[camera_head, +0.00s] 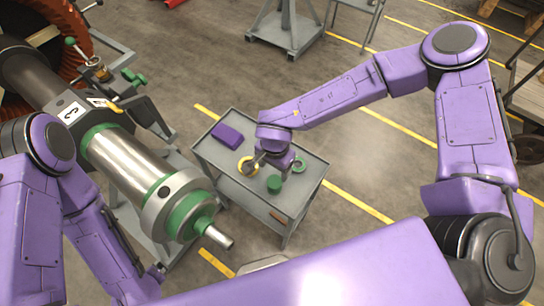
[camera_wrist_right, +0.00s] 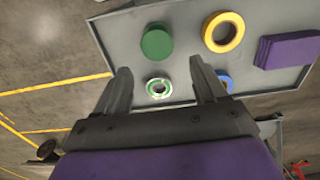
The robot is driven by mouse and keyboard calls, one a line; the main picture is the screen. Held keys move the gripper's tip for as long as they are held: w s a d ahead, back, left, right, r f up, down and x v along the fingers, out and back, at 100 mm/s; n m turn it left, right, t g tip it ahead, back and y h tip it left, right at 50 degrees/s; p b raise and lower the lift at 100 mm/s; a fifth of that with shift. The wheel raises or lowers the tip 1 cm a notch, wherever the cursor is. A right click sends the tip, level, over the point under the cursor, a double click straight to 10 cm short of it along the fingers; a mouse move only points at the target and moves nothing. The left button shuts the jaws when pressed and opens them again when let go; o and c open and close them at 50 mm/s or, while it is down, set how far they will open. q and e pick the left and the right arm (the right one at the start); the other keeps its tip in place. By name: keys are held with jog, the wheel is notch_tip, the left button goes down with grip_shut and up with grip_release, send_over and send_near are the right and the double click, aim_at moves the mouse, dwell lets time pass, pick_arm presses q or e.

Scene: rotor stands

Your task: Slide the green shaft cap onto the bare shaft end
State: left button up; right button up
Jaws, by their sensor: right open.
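A solid green cylinder, which looks like the shaft cap (camera_head: 274,184), stands on the grey cart top. In the right wrist view the cap (camera_wrist_right: 157,42) is a round green disc beyond the fingertips, left of centre. My right gripper (camera_head: 253,164) is over the cart; in its wrist view the gripper (camera_wrist_right: 159,75) is open, with nothing between its fingers. The bare shaft end (camera_head: 218,238) is a short silver stub sticking out of the green-collared rotor (camera_head: 135,165), left of the cart. My left gripper (camera_head: 157,273) is low at the left, small and dark; its jaws are unclear.
The cart (camera_head: 234,195) also holds a yellow ring (camera_wrist_right: 223,32), a green-and-white ring (camera_wrist_right: 158,88), a blue ring (camera_wrist_right: 226,80) and a purple block (camera_wrist_right: 288,48). The rotor's stand is close to the cart's left side. Open floor lies right of the cart.

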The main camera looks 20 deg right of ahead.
aim_at(275, 181)
jog(key=f+b, duration=0.4)
jog(key=b, duration=0.1)
jog(key=shift+s+f, duration=0.35)
jog(key=shift+f, duration=0.05)
notch_tip(275, 181, down, 4)
jog(key=shift+w+r+b, duration=0.1)
jog(key=shift+w+b, duration=0.05)
jog(key=shift+b, duration=0.85)
jog(key=shift+f, duration=0.5)
jog(key=c, duration=0.8)
